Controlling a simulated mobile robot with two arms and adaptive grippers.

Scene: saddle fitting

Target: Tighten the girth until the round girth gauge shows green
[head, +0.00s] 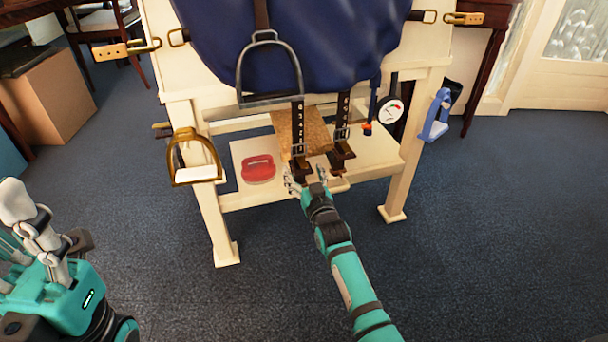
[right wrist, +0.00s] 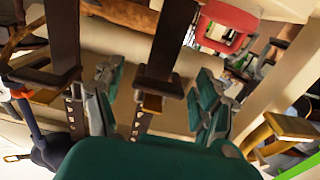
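The round girth gauge (head: 390,110) hangs right of the straps in the head view. Its white dial shows a red mark, and I make out no green. Two dark numbered girth straps, the left one (head: 297,120) and the right one (head: 342,115), hang below the navy pad and end in brown buckle pieces. My right gripper (head: 307,180) is open just below the left strap's buckle (head: 300,165). In the right wrist view its fingers (right wrist: 158,105) stand apart on either side of a buckle (right wrist: 158,84). My left gripper (head: 35,225) is at the left edge; its opening is unclear.
A wooden stand (head: 215,215) carries the navy pad (head: 300,45) and a hanging stirrup (head: 268,70). A red object (head: 258,169) lies on its lower shelf. A brass stirrup (head: 193,155) and a blue item (head: 437,115) are at the legs. The floor in front is clear.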

